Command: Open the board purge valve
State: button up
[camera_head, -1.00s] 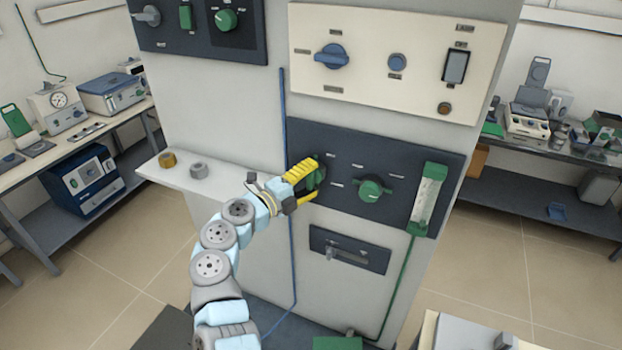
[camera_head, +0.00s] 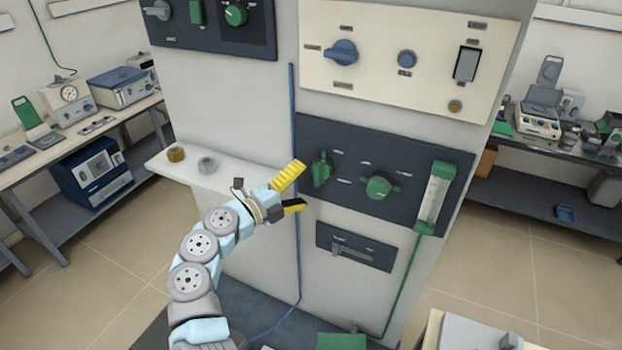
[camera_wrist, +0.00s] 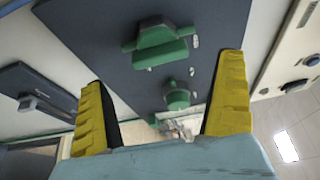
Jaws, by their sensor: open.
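A dark valve board (camera_head: 400,158) is mounted on the light cabinet front. At its left is a green valve handle (camera_head: 321,168), standing roughly upright. Right of it is a round green knob (camera_head: 379,186). The labels are too small to read, so I cannot tell by text which is the purge valve. My gripper (camera_head: 301,187) is open and empty, just left of and slightly below the left handle, apart from it. In the wrist view the left handle (camera_wrist: 160,45) shows beyond the open yellow fingers, with the green knob (camera_wrist: 178,97) lower.
A green-framed flowmeter (camera_head: 435,198) is at the board's right end. A dark plate with a grey handle (camera_head: 353,247) lies below. A cream panel with a blue knob (camera_head: 341,53) is above. A blue tube (camera_head: 292,110) runs down behind my gripper. A shelf (camera_head: 225,178) juts out left.

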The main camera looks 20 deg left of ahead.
jog(key=v, duration=0.6)
jog(key=shift+s+a, duration=0.15)
dwell(0.6)
